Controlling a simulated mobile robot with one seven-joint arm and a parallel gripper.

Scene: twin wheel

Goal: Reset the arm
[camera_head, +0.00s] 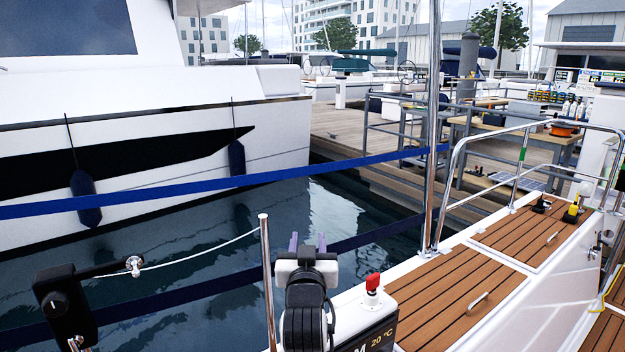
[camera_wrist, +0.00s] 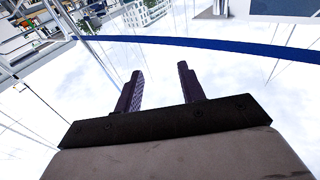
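My gripper (camera_head: 308,243) shows at the lower middle of the head view, raised on my folded arm with its two purple fingers pointing up. In the wrist view my gripper (camera_wrist: 160,88) has its two dark purple fingers apart with nothing between them. Behind the fingers the wrist view shows bright cloudy sky. My arm hides part of the deck edge and water behind it.
A steel post (camera_head: 267,285) stands just left of my arm. Blue straps (camera_head: 200,186) cross behind it over the water. Teak deck panels (camera_head: 465,300) and a steel railing (camera_head: 530,125) lie to the right. A white boat (camera_head: 200,150) is at the left.

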